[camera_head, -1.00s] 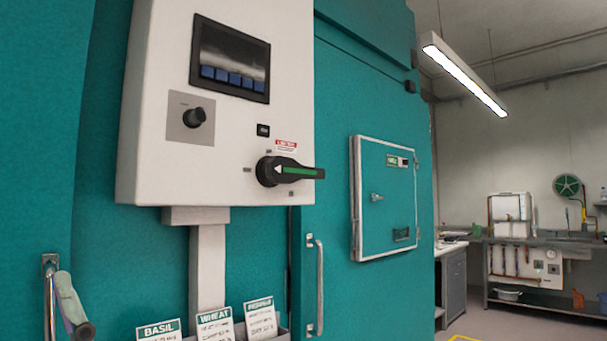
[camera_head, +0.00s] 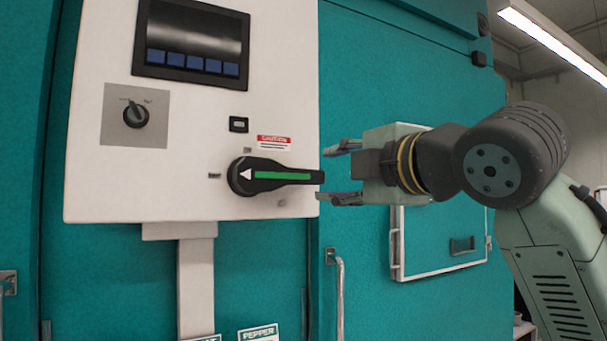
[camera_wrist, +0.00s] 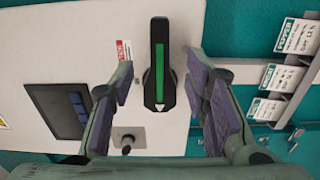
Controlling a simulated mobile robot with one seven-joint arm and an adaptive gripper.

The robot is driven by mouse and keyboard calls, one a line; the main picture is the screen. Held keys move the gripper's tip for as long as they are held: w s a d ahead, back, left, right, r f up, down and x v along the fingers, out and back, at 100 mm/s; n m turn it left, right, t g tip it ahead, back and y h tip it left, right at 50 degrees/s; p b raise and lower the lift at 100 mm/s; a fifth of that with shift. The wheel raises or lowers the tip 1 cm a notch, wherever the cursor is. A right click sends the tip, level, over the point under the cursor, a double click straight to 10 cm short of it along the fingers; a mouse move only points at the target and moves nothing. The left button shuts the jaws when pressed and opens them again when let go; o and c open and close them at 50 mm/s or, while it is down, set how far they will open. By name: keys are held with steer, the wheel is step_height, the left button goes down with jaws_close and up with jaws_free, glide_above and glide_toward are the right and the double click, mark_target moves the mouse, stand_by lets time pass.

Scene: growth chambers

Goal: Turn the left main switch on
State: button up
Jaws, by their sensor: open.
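The main switch (camera_head: 272,176) is a black rotary handle with a green stripe and a white arrow on the white control box (camera_head: 100,195). Its handle lies level, with the arrow at the left and the grip end at the right. My gripper (camera_head: 322,173) is open and empty just right of the grip end, with one finger above and one below its height. In the wrist view the switch handle (camera_wrist: 159,65) shows between the two open finger pads (camera_wrist: 160,100). I cannot tell whether the fingers overlap the handle in depth; no contact shows.
A dark screen (camera_head: 193,45), a small knob (camera_head: 136,114) and a caution label (camera_head: 273,142) are on the box. A door handle (camera_head: 339,290) and a hatch (camera_head: 440,265) are on the teal wall. Label cards (camera_head: 258,333) stand below the box.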

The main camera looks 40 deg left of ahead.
mark_target(306, 176)
steer(key=p+x, duration=0.3)
steer(key=x, duration=0.6)
steer(key=shift+w+a, duration=0.1)
steer(key=shift+a, duration=0.2)
steer(key=shift+w+a, duration=0.15)
steer(key=shift+a, duration=0.25)
steer(key=shift+c, duration=0.2)
jaws_close()
